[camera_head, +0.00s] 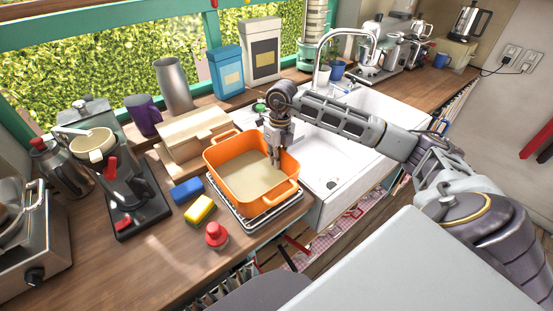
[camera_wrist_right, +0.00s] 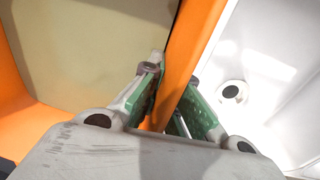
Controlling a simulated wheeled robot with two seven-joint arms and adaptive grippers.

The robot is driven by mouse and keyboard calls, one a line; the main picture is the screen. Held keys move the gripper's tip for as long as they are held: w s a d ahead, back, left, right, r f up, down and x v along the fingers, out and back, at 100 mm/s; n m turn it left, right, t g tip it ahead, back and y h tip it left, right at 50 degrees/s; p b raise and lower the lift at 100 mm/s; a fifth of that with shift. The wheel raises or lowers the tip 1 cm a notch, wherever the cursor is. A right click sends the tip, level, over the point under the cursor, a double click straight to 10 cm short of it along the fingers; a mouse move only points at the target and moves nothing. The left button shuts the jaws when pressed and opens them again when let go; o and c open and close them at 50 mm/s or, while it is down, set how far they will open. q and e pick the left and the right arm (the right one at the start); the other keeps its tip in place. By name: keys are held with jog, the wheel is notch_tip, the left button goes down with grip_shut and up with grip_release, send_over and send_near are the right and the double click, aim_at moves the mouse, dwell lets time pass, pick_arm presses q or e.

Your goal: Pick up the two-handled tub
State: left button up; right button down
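The two-handled tub (camera_head: 239,188) is an orange rectangular pan with a pale inside and a handle at each end. In the head view it sits level on a wire rack (camera_head: 286,204) on the counter, beside the sink. My right gripper (camera_head: 275,157) points down at the tub's sink-side wall. In the right wrist view the orange wall (camera_wrist_right: 192,45) passes between the green finger pads of the gripper (camera_wrist_right: 176,95), which close in on it from both sides. The fingertips' lower ends are partly hidden by the wall. My left gripper is out of view.
A wooden stepped block (camera_head: 193,137) stands behind the tub. Blue (camera_head: 187,190) and yellow (camera_head: 199,209) sponges and a red-topped item (camera_head: 216,235) lie to its left. The coffee machine (camera_head: 130,190) is farther left. The white sink (camera_head: 335,165) is right, under a tall faucet (camera_head: 319,62).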

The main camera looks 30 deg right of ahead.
jog(key=c, duration=2.1)
grip_release()
jog(key=shift+f, duration=0.1)
jog(key=o, duration=0.5)
jog(key=shift+c, duration=0.2)
jog(key=shift+r, duration=0.2)
notch_tip(320, 180, up, 12)
jog(key=d+b, duration=0.1)
jog(key=shift+w+b, duration=0.15)
jog(key=shift+b, duration=0.15)
jog(key=shift+o, duration=0.2)
jog(key=shift+d+f, duration=0.1)
